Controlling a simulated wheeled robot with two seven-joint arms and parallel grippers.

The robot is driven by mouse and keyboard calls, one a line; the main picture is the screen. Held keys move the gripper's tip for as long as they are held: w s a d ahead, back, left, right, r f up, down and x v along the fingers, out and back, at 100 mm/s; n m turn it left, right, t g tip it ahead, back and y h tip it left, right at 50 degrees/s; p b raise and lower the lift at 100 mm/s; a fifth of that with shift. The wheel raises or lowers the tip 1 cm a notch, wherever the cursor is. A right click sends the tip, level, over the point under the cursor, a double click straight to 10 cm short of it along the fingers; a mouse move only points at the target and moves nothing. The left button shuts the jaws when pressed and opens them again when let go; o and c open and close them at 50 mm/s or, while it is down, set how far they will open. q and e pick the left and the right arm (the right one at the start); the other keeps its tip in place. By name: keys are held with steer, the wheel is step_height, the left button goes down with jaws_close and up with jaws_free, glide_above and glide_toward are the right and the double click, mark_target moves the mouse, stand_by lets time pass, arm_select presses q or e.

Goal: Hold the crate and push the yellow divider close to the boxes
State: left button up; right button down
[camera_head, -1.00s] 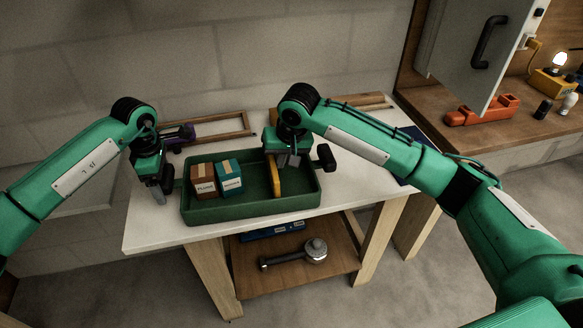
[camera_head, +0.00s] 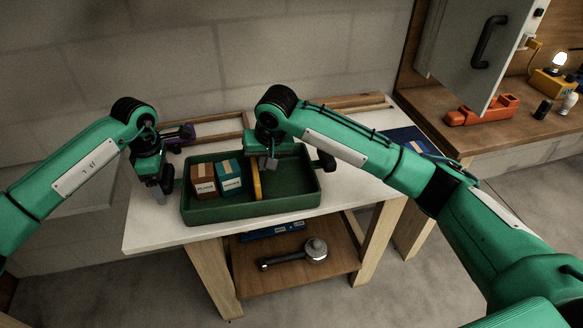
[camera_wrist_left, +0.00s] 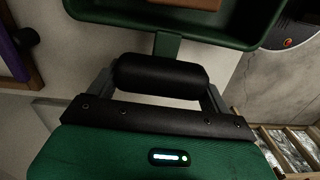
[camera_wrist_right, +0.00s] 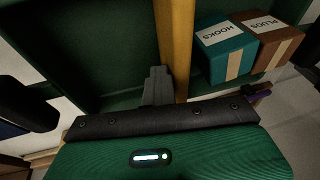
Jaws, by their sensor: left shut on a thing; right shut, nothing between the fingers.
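The green crate (camera_head: 285,203) sits on the white table. My left gripper (camera_head: 163,190) is at its left end, shut on the crate's black handle (camera_wrist_left: 160,75). Inside, a brown box (camera_head: 204,187) and a teal box (camera_head: 230,184) stand side by side on the left. The yellow divider (camera_head: 256,180) stands upright just right of the teal box; I cannot tell if they touch. My right gripper (camera_head: 268,163) is shut and empty, on the divider's side away from the boxes. In the right wrist view its fingers (camera_wrist_right: 155,86) are against or very near the divider (camera_wrist_right: 174,45).
The crate's right part is empty. Wooden frames (camera_head: 215,130) and a purple tool (camera_head: 180,136) lie behind the crate. A blue item (camera_head: 405,140) lies at the table's right. A shower head (camera_head: 314,250) rests on the lower shelf.

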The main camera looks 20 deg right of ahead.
arm_select(q)
steer(key=shift+d, duration=0.1)
arm_select(e)
steer(key=shift+w+a, duration=0.2)
steer(key=shift+a, duration=2.45)
arm_select(q)
steer(key=shift+f, duration=0.1)
arm_select(e)
steer(key=shift+d, duration=0.6)
steer(key=shift+r, duration=0.1)
step_height(320, 180, up, 7)
arm_select(q)
steer(key=o, duration=1.4)
steer(key=shift+c, duration=0.2)
step_height(320, 180, up, 12)
